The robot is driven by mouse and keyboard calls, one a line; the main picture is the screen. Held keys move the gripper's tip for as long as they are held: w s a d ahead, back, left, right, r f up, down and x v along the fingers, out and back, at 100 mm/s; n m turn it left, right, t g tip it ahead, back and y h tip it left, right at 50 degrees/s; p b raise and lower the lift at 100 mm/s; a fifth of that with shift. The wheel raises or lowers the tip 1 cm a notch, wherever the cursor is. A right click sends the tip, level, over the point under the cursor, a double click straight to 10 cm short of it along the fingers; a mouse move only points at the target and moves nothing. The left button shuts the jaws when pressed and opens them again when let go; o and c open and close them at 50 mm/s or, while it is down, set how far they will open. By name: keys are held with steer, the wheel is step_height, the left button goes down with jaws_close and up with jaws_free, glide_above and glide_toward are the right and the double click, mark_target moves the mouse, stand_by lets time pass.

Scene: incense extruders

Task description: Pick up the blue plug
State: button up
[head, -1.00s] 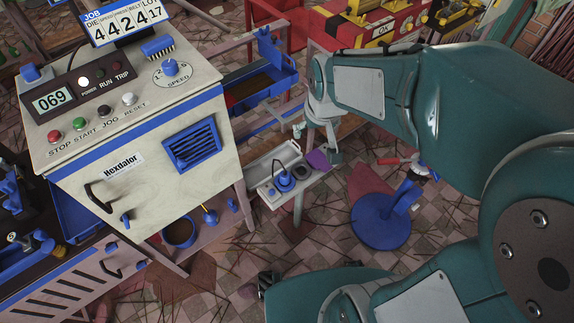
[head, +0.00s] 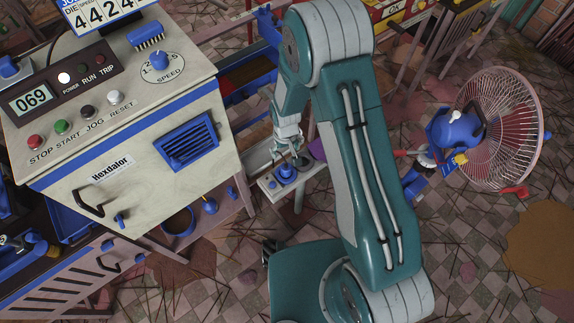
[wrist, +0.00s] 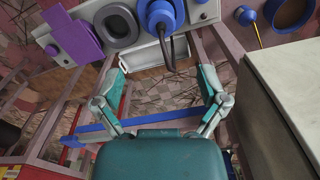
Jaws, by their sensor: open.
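The blue plug (head: 286,172) sits upright on a pale grey strip (head: 268,188) beside the cabinet, with a dark cord. In the wrist view the plug (wrist: 160,14) is at the top centre, cut by the frame edge, with its cord hanging toward the space between my fingers. My gripper (wrist: 162,82) is open and empty, its fingers apart on either side of the cord's line. In the head view my gripper (head: 290,148) is small, just above the plug in the picture; its exact gap to the plug cannot be told.
The Hexdalor control cabinet (head: 120,130) stands at left; its pale side (wrist: 285,105) is close at right in the wrist view. A purple block (wrist: 72,38) and a grey ring (wrist: 117,25) lie left of the plug. A pink-caged fan (head: 500,130) stands at right.

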mark_target(286, 166)
steer(key=f, duration=1.1)
steer(key=shift+s, duration=0.25)
steer(key=shift+r, duration=0.1)
steer(key=c, duration=1.2)
